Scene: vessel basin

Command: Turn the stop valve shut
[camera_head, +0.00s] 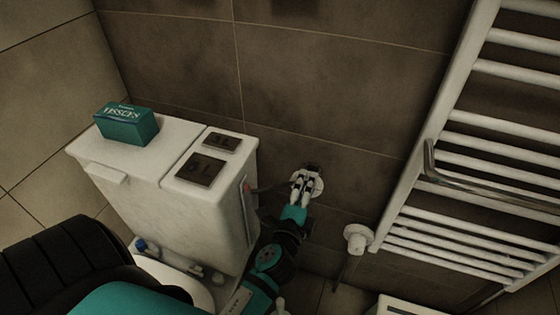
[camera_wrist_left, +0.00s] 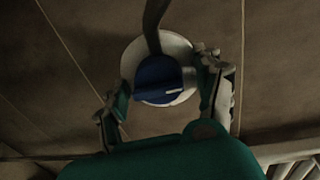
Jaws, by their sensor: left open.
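The stop valve has a blue knob (camera_wrist_left: 158,80) with a white pointer line, in front of a round white wall plate (camera_wrist_left: 184,50). In the head view the white plate (camera_head: 317,184) shows on the brown wall right of the toilet tank, and my gripper hides most of the knob. My left gripper (camera_head: 304,178) reaches up to the valve from below. In the left wrist view its two open fingers (camera_wrist_left: 164,90) stand on either side of the knob. I cannot tell whether they touch it. My right gripper is not in view.
The white toilet tank (camera_head: 215,213) with a green tissue box (camera_head: 127,124) on top stands left of the valve. A white towel radiator (camera_head: 470,150) with a round white valve head (camera_head: 356,238) is on the right. A grey pipe (camera_wrist_left: 152,25) runs up from the knob.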

